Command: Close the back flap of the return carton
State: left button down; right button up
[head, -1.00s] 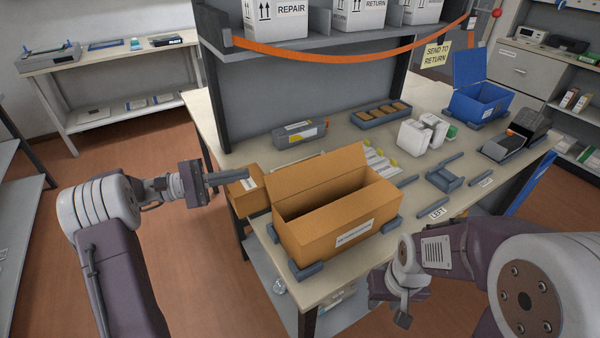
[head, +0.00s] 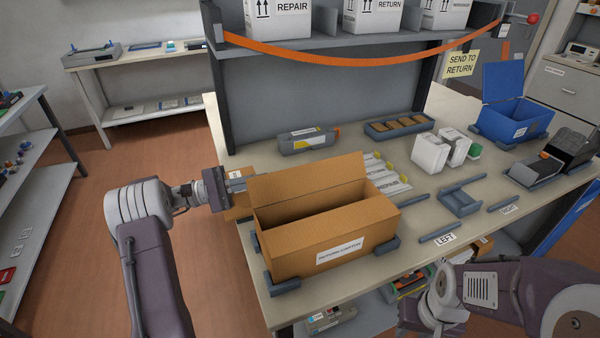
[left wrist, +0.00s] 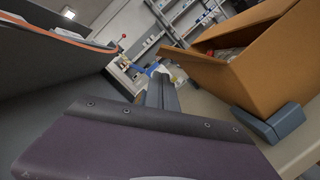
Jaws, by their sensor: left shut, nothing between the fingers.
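The brown return carton (head: 330,247) sits on the near left part of the table, its label facing me. Its top is open and its back flap (head: 305,184) stands up along the far edge. My left gripper (head: 238,183) is shut and empty, just left of the back flap's left end; whether it touches the flap I cannot tell. In the left wrist view, the shut fingers (left wrist: 160,92) point ahead and the carton (left wrist: 262,65) is to their right. My right gripper (head: 420,322) is low at the bottom edge, its fingers not clear.
Grey corner blocks (head: 283,287) hold the carton. A grey-yellow toner cartridge (head: 307,140) and a tray of brown blocks (head: 397,127) lie behind it. A shelf with an orange strap (head: 350,58) rises at the back. A blue bin (head: 515,115) is at the right.

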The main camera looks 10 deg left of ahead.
aim_at(293, 171)
pick_arm(q)
jog(key=shift+d+r, duration=0.1)
jog(key=shift+d, duration=0.05)
jog(key=x, duration=0.9)
jog(key=shift+w+d, duration=0.1)
